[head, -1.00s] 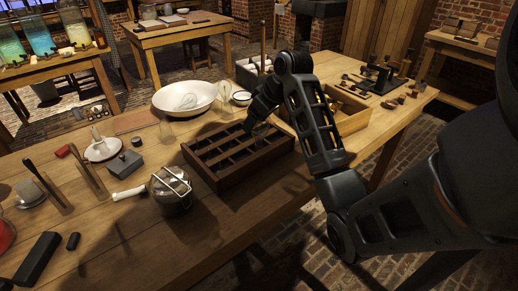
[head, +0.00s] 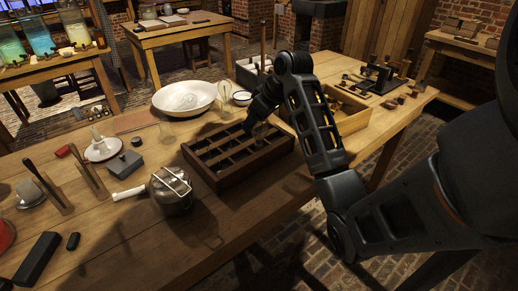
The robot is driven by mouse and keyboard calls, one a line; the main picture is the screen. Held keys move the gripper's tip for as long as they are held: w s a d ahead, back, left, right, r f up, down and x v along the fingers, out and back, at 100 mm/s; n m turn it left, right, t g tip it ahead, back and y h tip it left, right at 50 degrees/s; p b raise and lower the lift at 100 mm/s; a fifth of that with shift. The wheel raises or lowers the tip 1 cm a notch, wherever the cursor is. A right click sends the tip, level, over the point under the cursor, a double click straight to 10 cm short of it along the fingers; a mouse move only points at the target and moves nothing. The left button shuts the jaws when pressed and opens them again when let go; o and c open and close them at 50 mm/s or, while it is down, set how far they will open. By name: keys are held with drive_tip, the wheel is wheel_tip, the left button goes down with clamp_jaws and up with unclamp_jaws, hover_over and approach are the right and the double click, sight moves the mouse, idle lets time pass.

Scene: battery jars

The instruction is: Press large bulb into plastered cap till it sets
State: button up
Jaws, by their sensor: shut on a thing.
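My gripper (head: 253,121) is low over the dark compartment box (head: 222,183), at its back right part. It is shut on a clear glass bulb (head: 261,133), which shows just below and right of the fingers. The bulb's lower end reaches into or in front of a compartment; I cannot tell if it touches anything. The plastered cap cannot be made out; it may be hidden in the box or behind my gripper.
A lidded metal pot (head: 171,190) stands to the left. A wooden tray (head: 345,119) of small parts lies to the right.

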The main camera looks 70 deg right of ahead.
drive_tip(key=o, duration=1.2)
drive_tip(key=shift+o, duration=0.2)
drive_tip(key=v, duration=0.7)
drive_tip(key=shift+s+a+r, duration=0.1)
drive_tip(key=shift+s+r, duration=0.05)
drive_tip(key=shift+r, duration=0.15)
